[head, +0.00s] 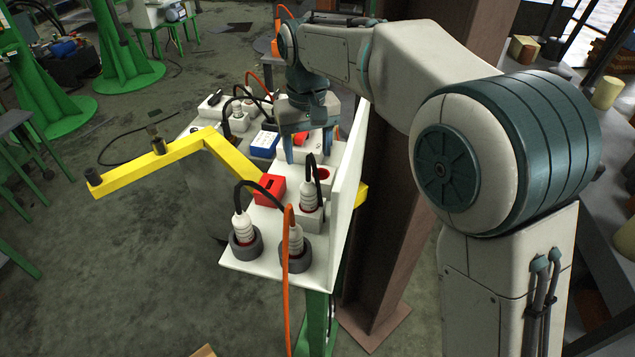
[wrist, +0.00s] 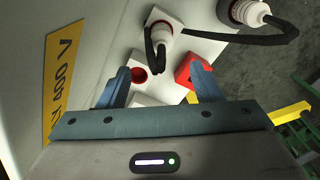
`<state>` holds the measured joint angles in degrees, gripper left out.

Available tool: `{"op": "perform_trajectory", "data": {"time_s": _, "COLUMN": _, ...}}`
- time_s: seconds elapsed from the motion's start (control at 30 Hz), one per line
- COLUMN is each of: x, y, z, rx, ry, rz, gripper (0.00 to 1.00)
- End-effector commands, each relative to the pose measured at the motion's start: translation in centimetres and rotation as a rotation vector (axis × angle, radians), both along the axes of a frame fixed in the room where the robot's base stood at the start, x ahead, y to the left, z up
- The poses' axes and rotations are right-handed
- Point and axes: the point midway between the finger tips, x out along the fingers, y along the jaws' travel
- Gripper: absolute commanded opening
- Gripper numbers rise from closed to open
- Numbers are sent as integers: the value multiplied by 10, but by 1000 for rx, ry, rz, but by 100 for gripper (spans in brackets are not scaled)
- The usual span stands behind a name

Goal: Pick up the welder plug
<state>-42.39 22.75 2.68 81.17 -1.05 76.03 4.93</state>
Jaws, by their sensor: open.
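Several white ribbed plugs look alike, and no label shows which is the welder plug. One white plug (head: 310,194) with a black cable stands in a white socket block near my gripper; it also shows in the wrist view (wrist: 161,33). Two more plugs, a left one (head: 242,226) and a right one (head: 295,240), stand in dark grey rings at the front of the white stand. My gripper (head: 307,153) is open and empty, pointing down above the stand. In the wrist view the plug's black cable (wrist: 161,58) appears between the fingers, but contact cannot be told.
A red box (head: 269,189) and an empty red-rimmed socket (head: 322,174) are near my gripper. An orange cable (head: 287,265) hangs at the front. A white upright panel (head: 349,185) borders the right. A yellow bar (head: 170,158) extends left. More plugs (head: 237,117) stand behind.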

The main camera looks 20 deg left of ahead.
Motion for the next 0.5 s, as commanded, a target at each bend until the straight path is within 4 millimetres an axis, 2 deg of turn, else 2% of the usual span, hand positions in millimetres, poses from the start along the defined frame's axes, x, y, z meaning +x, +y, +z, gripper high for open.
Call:
{"op": "perform_trajectory", "data": {"time_s": 0.3, "x": 0, "y": -2, "z": -57, "rx": -5, "ry": 5, "rz": -2, "gripper": 59}}
{"op": "perform_trajectory", "data": {"time_s": 0.5, "x": 0, "y": -1, "z": -81, "rx": -3, "ry": 2, "rz": -2, "gripper": 59}}
